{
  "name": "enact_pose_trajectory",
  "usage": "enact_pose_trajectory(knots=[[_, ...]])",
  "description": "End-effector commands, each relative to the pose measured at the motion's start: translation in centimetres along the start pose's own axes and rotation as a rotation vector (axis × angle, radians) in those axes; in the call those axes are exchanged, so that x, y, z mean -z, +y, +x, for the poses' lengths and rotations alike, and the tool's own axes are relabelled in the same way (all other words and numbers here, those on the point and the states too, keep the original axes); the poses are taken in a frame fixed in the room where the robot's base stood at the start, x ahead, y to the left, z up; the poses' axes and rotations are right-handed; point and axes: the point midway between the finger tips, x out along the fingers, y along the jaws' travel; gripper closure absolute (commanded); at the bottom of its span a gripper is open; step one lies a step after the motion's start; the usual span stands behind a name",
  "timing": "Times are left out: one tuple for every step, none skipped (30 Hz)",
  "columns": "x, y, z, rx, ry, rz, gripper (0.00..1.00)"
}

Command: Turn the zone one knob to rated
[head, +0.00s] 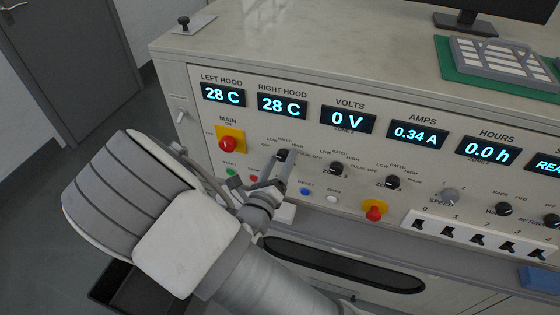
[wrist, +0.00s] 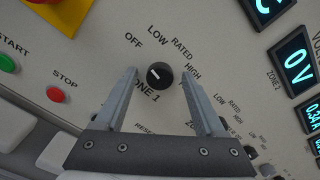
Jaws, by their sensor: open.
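The zone one knob (wrist: 160,76) is a round black knob with a white pointer mark, in the middle of the wrist view. Its mark points up and left, toward the OFF side; the RATED label is above and right of the knob. My gripper (wrist: 159,72) is open, with one finger on each side of the knob and a visible gap to each. I cannot tell how deep the fingertips are relative to the knob. In the head view my gripper (head: 281,160) is at the panel and partly hides this knob.
The zone two knob (head: 337,168) and zone three knob (head: 392,182) are to the right. The red main switch (head: 228,145) on its yellow plate is left, above the green start button (head: 232,172) and red stop button (head: 253,178). The volts display (head: 348,119) reads 0 V.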

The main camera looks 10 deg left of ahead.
Motion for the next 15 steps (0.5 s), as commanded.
enact_pose_trajectory(knots=[[0.00,0.01,-0.02,0.000,0.000,0.000,0.29],[-0.01,0.01,-0.02,0.000,0.000,0.000,0.30],[-0.01,0.01,-0.03,0.000,0.000,0.000,0.38],[-0.01,0.01,-0.03,0.000,0.000,0.000,0.43],[-0.01,0.01,-0.04,0.000,0.000,0.000,0.48],[-0.01,0.01,-0.04,0.000,0.000,0.000,0.55],[-0.01,0.01,-0.04,0.000,0.000,0.000,0.61],[-0.01,0.01,-0.05,0.000,0.000,0.000,0.66],[-0.01,0.01,-0.05,0.000,0.000,0.000,0.73],[-0.01,0.02,-0.05,0.000,0.000,0.000,0.79],[-0.01,0.01,-0.05,0.000,0.000,0.000,0.84],[-0.01,0.01,-0.06,0.000,0.000,0.000,0.92],[-0.01,0.02,-0.06,0.000,0.000,0.000,0.97],[-0.01,0.01,-0.06,0.000,0.000,0.000,1.00],[-0.01,0.02,-0.06,0.000,0.000,0.000,1.00]])
